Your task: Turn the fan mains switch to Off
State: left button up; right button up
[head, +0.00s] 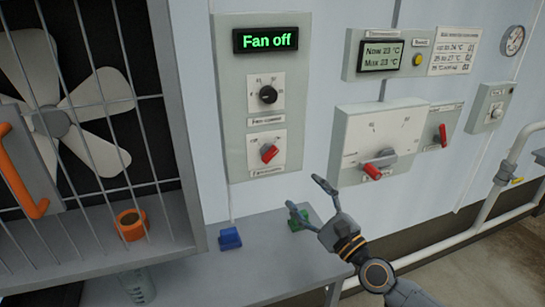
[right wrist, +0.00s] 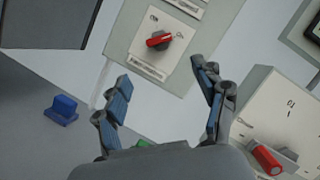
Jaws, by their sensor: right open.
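The fan mains switch (head: 269,153) is a red rotary knob on a white plate low on the grey fan panel (head: 233,100). In the head view its handle slants up to the right; its small markings are hard to read. The panel's display (head: 265,40) reads "Fan off". The switch also shows in the right wrist view (right wrist: 158,40), beyond the fingertips. My right gripper (head: 306,196) is open and empty, below and right of the switch and apart from it. It shows in the right wrist view (right wrist: 162,76) with fingers spread. My left gripper is not in view.
A black knob (head: 268,94) sits above the switch. A thermostat box (head: 382,140) with a red-tipped knob and a red lever switch (head: 440,136) are to the right. A blue block (head: 230,238) and a green one (head: 298,218) lie on the shelf below. The caged fan (head: 55,120) is left.

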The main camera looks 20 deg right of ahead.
aim_at(272, 157)
jog(key=p+x, duration=0.2)
jog(key=x, duration=1)
jog(key=shift+a, duration=0.15)
jog(key=shift+w+a+r, duration=0.1)
jog(key=shift+w+a, duration=0.05)
jog(key=shift+w, duration=0.35)
jog(key=shift+p, duration=0.3)
jog(key=c, duration=1.1)
